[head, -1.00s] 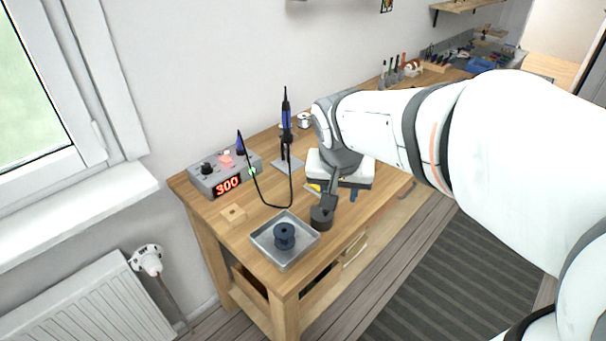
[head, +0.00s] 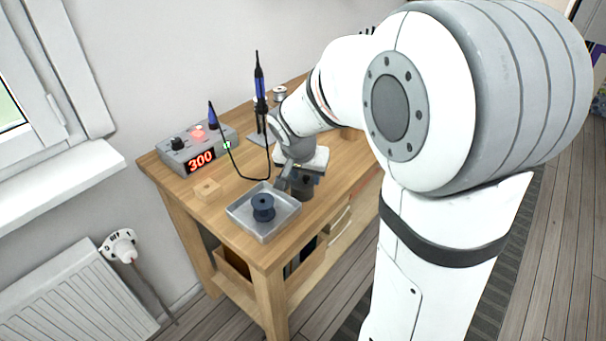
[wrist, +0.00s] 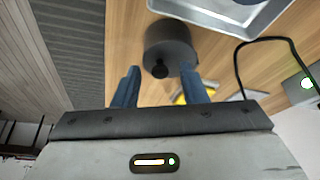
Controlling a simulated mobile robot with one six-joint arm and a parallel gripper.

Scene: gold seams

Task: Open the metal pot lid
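The metal pot (head: 303,191) is a small dark grey cylinder near the table's front edge, right of the tray and partly hidden by my wrist in the head view. In the wrist view the pot (wrist: 170,40) lies straight ahead, with a dark round knob (wrist: 160,70) facing me; the lid seam cannot be made out. My gripper (wrist: 162,78) is open, its two blue fingers apart. The knob shows between the fingertips in the picture; no contact is clear. In the head view my gripper (head: 284,180) is small, close to the pot.
A metal tray (head: 240,222) holding a dark blue spool (head: 263,206) stands just left of the pot. Something yellow (wrist: 180,99) shows near my right finger.

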